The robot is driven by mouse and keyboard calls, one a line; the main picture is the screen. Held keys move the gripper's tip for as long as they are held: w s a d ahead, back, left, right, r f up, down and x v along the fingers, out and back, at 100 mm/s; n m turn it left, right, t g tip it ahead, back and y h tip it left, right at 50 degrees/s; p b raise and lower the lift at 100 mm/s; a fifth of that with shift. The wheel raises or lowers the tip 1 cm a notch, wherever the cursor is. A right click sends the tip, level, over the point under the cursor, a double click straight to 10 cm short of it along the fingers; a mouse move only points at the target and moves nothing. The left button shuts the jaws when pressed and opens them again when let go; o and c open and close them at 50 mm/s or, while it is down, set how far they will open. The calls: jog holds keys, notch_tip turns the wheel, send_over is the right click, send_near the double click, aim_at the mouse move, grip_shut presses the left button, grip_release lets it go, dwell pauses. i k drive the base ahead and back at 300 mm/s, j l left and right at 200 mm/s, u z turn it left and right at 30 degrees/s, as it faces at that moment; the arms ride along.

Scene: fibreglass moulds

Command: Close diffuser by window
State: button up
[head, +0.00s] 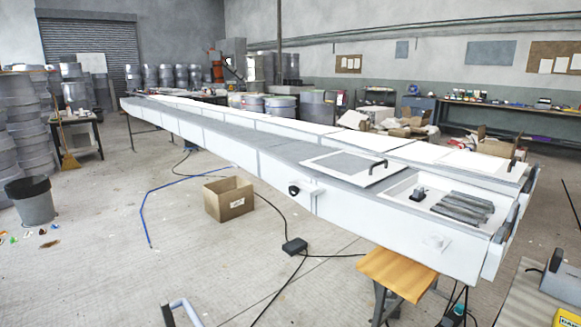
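A long white, box-like bench (270,165) runs from the near right to the far left. Near its close end lies a white-framed panel with a grey centre (345,163) and a dark handle, which looks like a diffuser. Right beside it is an open shallow compartment (405,208), uncovered, holding several grey bars (463,207) and a small black device (418,194). Behind, a second white panel (480,163) with a dark handle lies flat in the far row. No window shows in this view. My gripper is not in view.
A cardboard box (228,198), a black junction box (294,246) and cables lie on the floor left of the bench. A wooden-topped stool (395,272) stands under its near end. A grey bin (32,201) is at far left. The left floor is mostly open.

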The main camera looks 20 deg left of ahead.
aim_at(357, 168)
jog(key=u, duration=0.45)
jog(key=i+j+z, duration=0.3)
jog(key=i+j, duration=0.35)
jog(key=i, duration=0.1)
